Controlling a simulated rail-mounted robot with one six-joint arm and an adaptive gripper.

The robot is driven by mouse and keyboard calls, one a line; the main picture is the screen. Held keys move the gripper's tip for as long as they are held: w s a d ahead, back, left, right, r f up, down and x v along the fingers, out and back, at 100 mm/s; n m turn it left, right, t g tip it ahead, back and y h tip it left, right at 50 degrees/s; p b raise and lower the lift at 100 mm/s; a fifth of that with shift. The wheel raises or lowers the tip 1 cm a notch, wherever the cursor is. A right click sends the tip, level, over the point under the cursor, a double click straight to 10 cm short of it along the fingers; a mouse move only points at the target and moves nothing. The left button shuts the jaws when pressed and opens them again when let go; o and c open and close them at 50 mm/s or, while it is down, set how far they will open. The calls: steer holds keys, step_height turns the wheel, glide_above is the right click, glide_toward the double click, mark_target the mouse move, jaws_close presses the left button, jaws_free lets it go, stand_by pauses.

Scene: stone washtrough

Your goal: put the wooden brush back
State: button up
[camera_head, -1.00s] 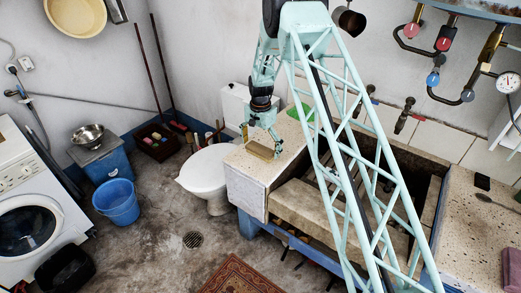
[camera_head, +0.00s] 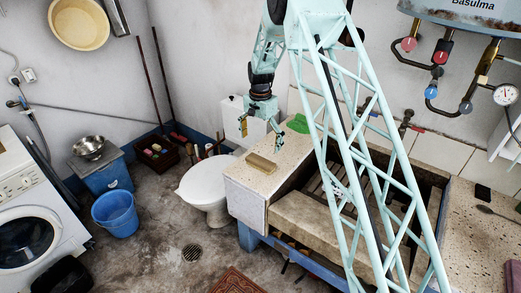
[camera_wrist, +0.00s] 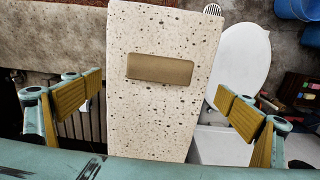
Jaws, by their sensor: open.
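The wooden brush appears as a tan, flat oblong block (camera_head: 261,163) lying on the speckled stone slab (camera_head: 245,178) at the left end of the trough. Any bristles are hidden. In the wrist view the brush (camera_wrist: 160,69) lies flat, crosswise on the slab, between the two fingers in the picture. My gripper (camera_head: 261,133) is open and empty above the slab, apart from the brush. In the wrist view its yellow-padded fingers (camera_wrist: 158,95) are spread wide, one on each side of the slab.
A green item (camera_head: 298,124) lies at the slab's back. The stone trough (camera_head: 310,219) is to the right, and a white toilet (camera_head: 207,183) to the left. A dark phone-like object (camera_head: 483,191) lies on the right-hand slab. Taps and pipes line the wall.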

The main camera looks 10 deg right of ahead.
steer(key=shift+r, duration=0.65)
stand_by(0.4)
